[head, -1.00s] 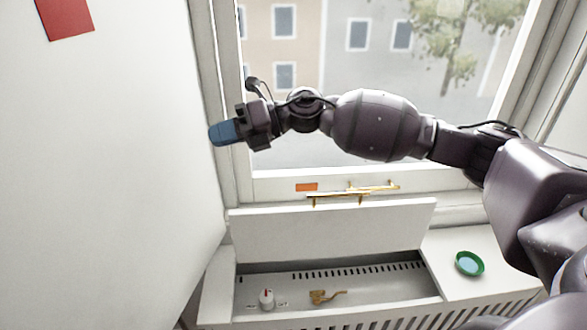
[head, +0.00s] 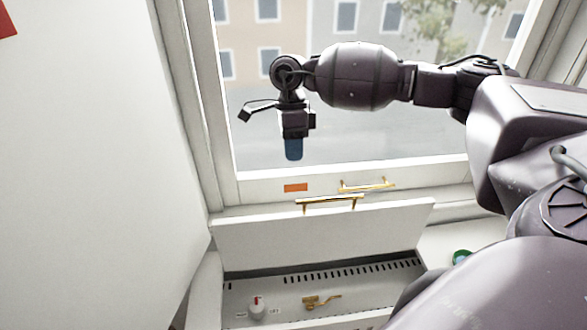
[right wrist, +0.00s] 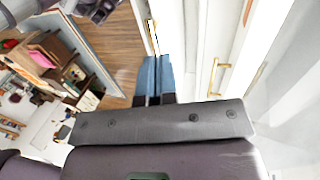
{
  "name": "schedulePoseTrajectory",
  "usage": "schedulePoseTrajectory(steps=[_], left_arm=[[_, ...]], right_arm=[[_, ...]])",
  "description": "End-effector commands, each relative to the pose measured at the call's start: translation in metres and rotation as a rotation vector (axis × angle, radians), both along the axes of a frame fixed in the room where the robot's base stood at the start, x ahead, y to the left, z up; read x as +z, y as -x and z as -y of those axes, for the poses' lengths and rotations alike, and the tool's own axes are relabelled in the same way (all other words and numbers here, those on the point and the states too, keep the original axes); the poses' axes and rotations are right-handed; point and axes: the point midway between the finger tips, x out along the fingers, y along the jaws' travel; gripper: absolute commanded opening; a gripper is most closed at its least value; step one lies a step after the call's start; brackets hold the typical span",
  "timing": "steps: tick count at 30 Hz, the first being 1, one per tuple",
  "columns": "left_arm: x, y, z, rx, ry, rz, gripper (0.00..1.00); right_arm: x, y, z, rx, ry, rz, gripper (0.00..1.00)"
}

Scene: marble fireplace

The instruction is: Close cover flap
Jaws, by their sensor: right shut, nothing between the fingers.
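The white cover flap (head: 310,238) stands raised and open at the back of the box under the window. A brass handle (head: 330,202) sits on its upper edge. The open compartment (head: 345,293) shows a slotted grille, a small white knob with a red mark (head: 257,308) and a brass lever (head: 320,302). My right gripper (head: 293,150) points down with its blue fingers shut and empty, above the flap's top edge and apart from it. Its shut fingers also show in the right wrist view (right wrist: 154,80). My left gripper is not in view.
The window (head: 400,135) is behind my arm. A second brass handle (head: 368,185) and an orange label (head: 296,188) are on its sill frame. A white wall panel (head: 90,160) stands left. A green dish (head: 461,256) is partly hidden by my arm.

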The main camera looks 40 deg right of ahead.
Motion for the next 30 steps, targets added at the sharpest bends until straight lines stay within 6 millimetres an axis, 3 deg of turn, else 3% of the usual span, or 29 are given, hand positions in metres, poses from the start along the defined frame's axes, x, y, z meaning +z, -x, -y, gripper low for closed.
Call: schedulePoseTrajectory(steps=[16,30], left_arm=[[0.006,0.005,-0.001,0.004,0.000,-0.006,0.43],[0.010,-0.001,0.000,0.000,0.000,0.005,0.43]], right_arm=[[-0.076,0.022,-0.013,-0.002,-0.003,-0.002,0.00],[-0.089,0.025,-0.014,-0.002,-0.003,-0.001,0.00]])
